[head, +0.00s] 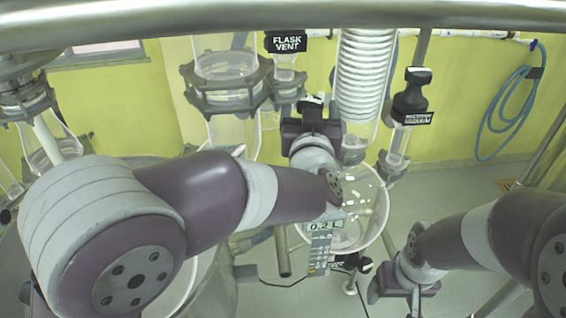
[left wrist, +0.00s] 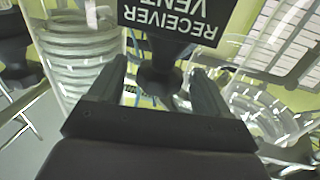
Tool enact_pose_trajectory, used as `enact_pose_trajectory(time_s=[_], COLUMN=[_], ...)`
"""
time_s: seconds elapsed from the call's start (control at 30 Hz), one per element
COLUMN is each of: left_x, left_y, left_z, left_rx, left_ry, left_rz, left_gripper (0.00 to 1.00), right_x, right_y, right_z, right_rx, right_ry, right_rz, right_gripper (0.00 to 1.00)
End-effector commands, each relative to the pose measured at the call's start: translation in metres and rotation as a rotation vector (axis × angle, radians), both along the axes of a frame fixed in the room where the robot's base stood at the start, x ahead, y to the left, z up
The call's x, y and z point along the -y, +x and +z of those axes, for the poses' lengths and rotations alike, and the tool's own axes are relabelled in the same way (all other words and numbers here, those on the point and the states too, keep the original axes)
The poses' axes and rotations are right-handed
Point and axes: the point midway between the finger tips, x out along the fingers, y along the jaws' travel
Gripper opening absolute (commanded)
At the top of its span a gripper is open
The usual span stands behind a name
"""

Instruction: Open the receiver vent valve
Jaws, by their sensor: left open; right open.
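The receiver vent valve is a black knob (left wrist: 160,75) with a black label (left wrist: 175,18) reading RECEIVER VENT, upside down in the left wrist view. My left gripper (left wrist: 157,82) is open, its two fingers on either side of the knob with gaps showing at both sides. In the head view my left gripper (head: 311,122) is beside the glass coil, with a dark valve top (head: 313,104) at its fingers; its label is not readable there. My right gripper (head: 403,288) is open and empty at the lower right, away from the valve.
The coiled condenser (head: 365,80) stands just right of my left gripper. The FLASK VENT label (head: 286,42) is behind it. Another black valve (head: 411,95) stands further right, its label blurred. A glass receiver (head: 362,205) hangs below. A metal rail (head: 250,18) crosses the top.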

Motion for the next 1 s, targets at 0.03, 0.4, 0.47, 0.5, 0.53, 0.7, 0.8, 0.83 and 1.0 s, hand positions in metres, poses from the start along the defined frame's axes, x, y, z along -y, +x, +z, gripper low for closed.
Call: enact_pose_trajectory(time_s=[0.03, 0.4, 0.47, 0.5, 0.53, 0.7, 0.8, 0.83, 1.0], left_x=[-0.006, -0.012, -0.017, -0.021, -0.023, -0.036, -0.042, -0.043, -0.047], left_y=[0.0, -0.015, -0.031, -0.042, -0.049, -0.086, -0.102, -0.105, -0.117], left_z=[-0.014, -0.008, -0.008, -0.007, -0.008, -0.005, -0.003, -0.003, -0.002], left_rx=[0.005, 0.003, 0.003, 0.002, 0.001, 0.001, 0.001, 0.0, 0.0], left_ry=[-0.003, -0.001, -0.002, -0.001, -0.002, -0.002, 0.0, -0.001, 0.001], left_rz=[-0.066, -0.381, -0.381, -0.381, -0.381, -0.381, -0.381, -0.381, -0.381], left_gripper=[0.78, 0.78, 0.78, 0.78, 0.78, 0.78, 0.78, 0.78, 0.78], right_x=[0.0, 0.0, 0.0, 0.0, 0.0, 0.0, 0.0, 0.0, 0.0], right_y=[0.0, 0.0, 0.0, 0.0, 0.0, 0.0, 0.0, 0.0, 0.0], right_z=[-0.029, -0.062, -0.07, -0.075, -0.079, -0.09, -0.092, -0.092, -0.093], right_rx=[-0.001, 0.001, 0.0, 0.0, 0.0, 0.0, 0.0, 0.0, 0.0], right_ry=[0.0, 0.0, 0.0, 0.0, 0.0, 0.0, 0.0, 0.0, 0.0], right_rz=[0.0, 0.0, 0.0, 0.0, 0.0, 0.0, 0.0, 0.0, 0.0], right_gripper=[0.78, 0.78, 0.78, 0.78, 0.78, 0.78, 0.78, 0.78, 0.78])
